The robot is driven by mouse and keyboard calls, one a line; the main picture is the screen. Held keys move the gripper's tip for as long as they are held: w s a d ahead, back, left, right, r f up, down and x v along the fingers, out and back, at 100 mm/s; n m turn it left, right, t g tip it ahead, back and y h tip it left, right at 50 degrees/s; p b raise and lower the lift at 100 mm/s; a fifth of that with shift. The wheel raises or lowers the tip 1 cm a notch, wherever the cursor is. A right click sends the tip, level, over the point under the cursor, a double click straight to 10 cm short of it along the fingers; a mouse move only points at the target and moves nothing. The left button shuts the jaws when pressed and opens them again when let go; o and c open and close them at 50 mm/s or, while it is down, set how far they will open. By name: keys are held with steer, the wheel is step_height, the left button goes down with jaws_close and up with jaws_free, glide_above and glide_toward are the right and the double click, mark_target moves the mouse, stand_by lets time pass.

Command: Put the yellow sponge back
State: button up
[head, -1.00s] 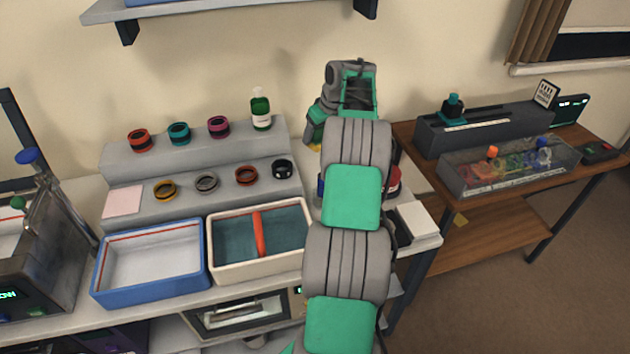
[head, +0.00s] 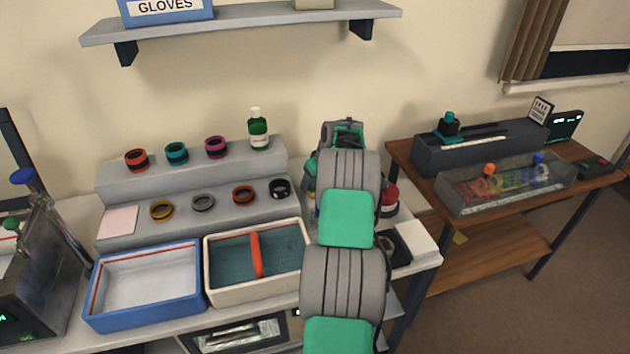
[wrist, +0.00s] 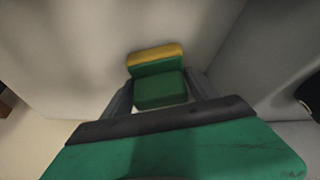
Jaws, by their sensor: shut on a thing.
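The yellow sponge (wrist: 155,56), with a yellow layer along its far edge and green below it, is between the fingers of my gripper (wrist: 160,92) in the wrist view. My gripper is shut on it. A pale surface lies beyond the sponge; I cannot tell whether the sponge touches it. In the head view my wrist (head: 343,135) is over the bench, right of the stepped stand, and my own arm hides the fingers and the sponge.
A grey stepped stand (head: 190,172) holds several lens rings and a green bottle (head: 258,130). In front are a blue tray (head: 145,312) and a cream tray (head: 258,287) with an orange divider. A red-and-white jar (head: 390,200) stands close right of my arm. A shelf (head: 240,22) hangs above.

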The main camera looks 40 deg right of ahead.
steer(key=o, duration=1.2)
steer(key=shift+r+p, duration=0.25)
steer(key=shift+p, duration=0.05)
steer(key=b+v, duration=0.1)
steer(key=v, duration=1.1)
steer(key=w+a+r, duration=0.1)
steer(key=a+r, duration=0.2)
steer(key=a, duration=1)
steer(key=w+a+r, duration=0.1)
steer(key=a+r, duration=0.2)
steer(key=a, duration=1)
steer(key=shift+n+g, duration=0.6)
steer(key=shift+n, duration=0.1)
steer(key=s+a+f, duration=0.1)
steer(key=s+a, duration=0.5)
steer(key=s+a+f, duration=0.2)
steer(key=s+a, duration=0.4)
steer(key=a, duration=0.1)
steer(key=s+a+f, duration=0.1)
steer(key=s+a, duration=0.5)
steer(key=a, duration=0.1)
steer(key=shift+s+a+f, duration=0.15)
steer(key=shift+s+a, duration=0.1)
